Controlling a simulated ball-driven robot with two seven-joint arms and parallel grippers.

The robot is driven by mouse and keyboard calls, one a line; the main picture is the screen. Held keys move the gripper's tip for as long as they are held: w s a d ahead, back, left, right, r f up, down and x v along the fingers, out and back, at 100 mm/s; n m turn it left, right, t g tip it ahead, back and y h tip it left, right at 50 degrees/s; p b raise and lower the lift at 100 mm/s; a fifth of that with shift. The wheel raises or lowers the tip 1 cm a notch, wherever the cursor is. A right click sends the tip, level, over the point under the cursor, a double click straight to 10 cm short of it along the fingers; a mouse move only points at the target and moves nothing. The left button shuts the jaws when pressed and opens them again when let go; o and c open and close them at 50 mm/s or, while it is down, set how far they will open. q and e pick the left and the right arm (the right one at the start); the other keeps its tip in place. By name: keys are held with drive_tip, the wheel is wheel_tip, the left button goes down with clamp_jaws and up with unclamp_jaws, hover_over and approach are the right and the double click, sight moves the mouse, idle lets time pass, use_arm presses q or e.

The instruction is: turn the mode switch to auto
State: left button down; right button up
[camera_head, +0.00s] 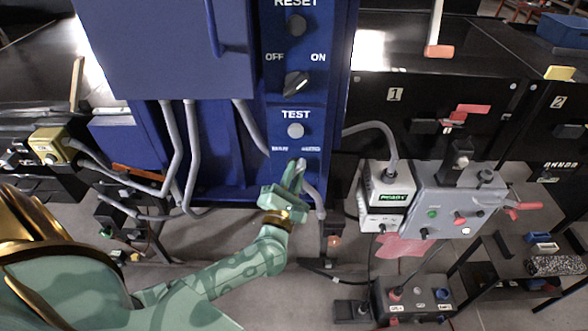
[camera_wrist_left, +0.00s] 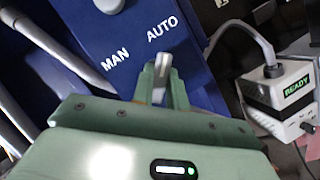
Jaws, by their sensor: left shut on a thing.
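The mode switch (camera_wrist_left: 161,70) is on the blue panel below the words MAN and AUTO. In the left wrist view its pale handle shows between my left gripper's fingers, with its visible end towards the word AUTO. My left gripper (camera_head: 295,176) is shut on this handle; it also shows in the left wrist view (camera_wrist_left: 162,85). In the head view the gripper covers most of the switch. The base of the switch is hidden behind the fingers. My right gripper is not in view.
Above on the same blue panel (camera_head: 272,113) are the TEST button (camera_head: 295,130), the OFF/ON switch (camera_head: 296,84) and the RESET knob (camera_head: 296,25). Grey conduits (camera_head: 174,150) run to the left. A white box reading READY (camera_head: 388,190) and a grey control box (camera_head: 455,200) stand to the right.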

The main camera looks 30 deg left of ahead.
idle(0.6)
use_arm(q)
drive_tip(key=c, duration=1.4)
unclamp_jaws()
drive_tip(key=b+v, duration=0.4)
drive_tip(key=v, duration=1.2)
drive_tip(key=shift+s, duration=0.2)
drive_tip(key=shift+a+m, duration=0.1)
drive_tip(key=shift+m, duration=0.2)
